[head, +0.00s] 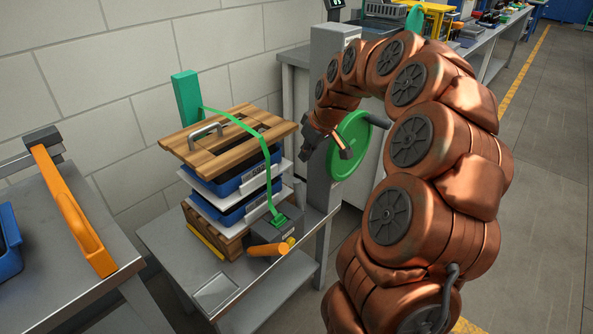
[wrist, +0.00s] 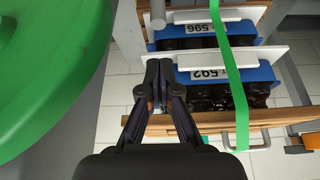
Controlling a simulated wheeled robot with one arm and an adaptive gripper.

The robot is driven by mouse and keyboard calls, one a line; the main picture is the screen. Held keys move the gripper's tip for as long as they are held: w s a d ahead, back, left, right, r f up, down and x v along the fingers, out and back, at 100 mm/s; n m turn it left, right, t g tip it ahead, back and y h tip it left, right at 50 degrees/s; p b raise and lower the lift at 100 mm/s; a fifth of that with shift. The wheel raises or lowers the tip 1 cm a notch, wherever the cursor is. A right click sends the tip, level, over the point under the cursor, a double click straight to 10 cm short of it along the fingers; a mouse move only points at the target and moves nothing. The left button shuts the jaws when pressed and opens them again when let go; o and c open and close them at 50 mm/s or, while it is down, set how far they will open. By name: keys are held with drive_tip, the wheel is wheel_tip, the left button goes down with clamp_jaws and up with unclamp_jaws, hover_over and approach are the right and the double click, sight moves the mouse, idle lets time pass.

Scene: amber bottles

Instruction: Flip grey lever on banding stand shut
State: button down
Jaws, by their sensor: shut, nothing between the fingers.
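The banding stand has a grey post (head: 318,190) and a green reel (head: 351,146), which also fills the left of the wrist view (wrist: 45,60). A dark grey arm (head: 376,120) sticks out beside the reel; I cannot tell whether it is the lever or how it is set. At the foot of the strapped stack sits a grey tool (head: 272,228) with an orange handle (head: 268,249). My gripper (head: 310,147) is beside the post and reel, near the stack's upper right. In the wrist view its fingers (wrist: 159,68) are together and empty.
A green strap (head: 268,170) runs over a wooden lid (head: 225,135) with a metal handle, above stacked blue crates (head: 238,208) holding dark bottles. A bench with an orange bar (head: 72,210) stands at left. The floor (head: 545,170) at right is clear.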

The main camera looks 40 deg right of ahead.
drive_tip(key=shift+w+d+f+n+y+b, duration=0.1)
drive_tip(key=shift+w+n+y+b, duration=0.15)
drive_tip(key=shift+w+n+b, duration=0.35)
drive_tip(key=shift+w+f+n+y+b, duration=0.1)
drive_tip(key=shift+w+n+y+b, duration=0.15)
drive_tip(key=shift+n, duration=0.65)
drive_tip(key=shift+f, duration=0.1)
drive_tip(key=x, duration=1)
drive_tip(key=shift+s, duration=0.2)
